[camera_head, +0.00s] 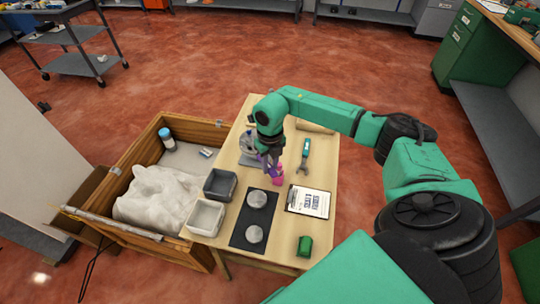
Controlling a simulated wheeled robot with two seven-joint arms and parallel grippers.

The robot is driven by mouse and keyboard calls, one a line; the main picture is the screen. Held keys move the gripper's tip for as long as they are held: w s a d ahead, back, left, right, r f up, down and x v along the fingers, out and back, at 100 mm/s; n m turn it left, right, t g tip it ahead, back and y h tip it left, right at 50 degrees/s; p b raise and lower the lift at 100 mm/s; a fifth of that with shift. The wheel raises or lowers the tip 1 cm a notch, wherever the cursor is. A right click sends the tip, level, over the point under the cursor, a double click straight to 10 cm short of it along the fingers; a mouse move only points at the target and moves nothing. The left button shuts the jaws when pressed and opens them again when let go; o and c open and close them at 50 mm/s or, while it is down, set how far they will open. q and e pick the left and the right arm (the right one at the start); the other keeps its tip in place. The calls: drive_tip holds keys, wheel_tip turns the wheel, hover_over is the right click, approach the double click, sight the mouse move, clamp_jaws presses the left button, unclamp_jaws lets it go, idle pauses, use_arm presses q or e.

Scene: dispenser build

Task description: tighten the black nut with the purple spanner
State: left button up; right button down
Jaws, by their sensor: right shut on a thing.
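My right gripper (270,157) points down over the far part of the wooden table, beside a grey-blue device (249,144). It is shut on a purple tool (264,165), which looks like the purple spanner. Most of the tool is hidden by the gripper. A small pink bottle-like item (278,176) stands right beside it; I cannot tell whether they touch. The black nut cannot be made out; it is too small or hidden by the gripper. My left gripper is not in view.
A grey spanner with a teal handle (305,152) and a clipboard (308,201) lie right of the gripper. A black mat (239,227) with two grey discs, a green block (305,246), and dark (233,186) and light grey (221,224) bins are nearer. A wooden crate (117,180) stands left.

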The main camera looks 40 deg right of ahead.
drive_tip(key=shift+f+b, duration=0.95)
drive_tip(key=shift+f, duration=0.4)
idle(0.4)
drive_tip(key=a, duration=0.1)
drive_tip(key=a+m, duration=0.1)
drive_tip(key=m, duration=0.1)
drive_tip(key=shift+w+a+p, duration=0.25)
drive_tip(key=shift+a+p, duration=0.1)
drive_tip(key=shift+a, duration=0.05)
drive_tip(key=shift+m, duration=0.3)
drive_tip(key=shift+w+a+m, duration=0.25)
drive_tip(key=shift+a+m, duration=0.25)
drive_tip(key=shift+a, duration=0.15)
drive_tip(key=shift+w+a+m, duration=0.2)
drive_tip(key=shift+a+m, duration=0.3)
drive_tip(key=shift+a, duration=0.1)
